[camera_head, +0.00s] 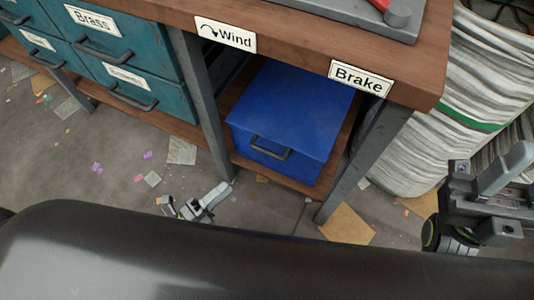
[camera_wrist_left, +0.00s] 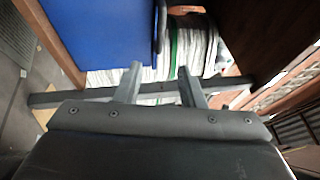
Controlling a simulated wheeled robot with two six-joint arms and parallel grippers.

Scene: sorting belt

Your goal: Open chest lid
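The blue chest (camera_head: 295,105) stands on the low shelf under the workbench. Its lid looks shut, and a dark handle (camera_head: 270,147) is on its front face. My left gripper (camera_head: 212,192) is low, in front of the bench, left of the chest and apart from it. In the left wrist view its two fingers (camera_wrist_left: 159,70) are spread with nothing between them. The chest's blue side (camera_wrist_left: 105,30) fills the upper left there. My right gripper (camera_head: 503,168) is at the right edge, partly cut off, and its finger opening is unclear.
The bench legs (camera_head: 203,105) and (camera_head: 365,160) flank the chest. Teal drawers (camera_head: 125,50) are on the left. The wooden bench top (camera_head: 300,45) overhangs the chest. A striped white sack (camera_head: 440,110) stands at the right. Paper scraps lie on the grey floor.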

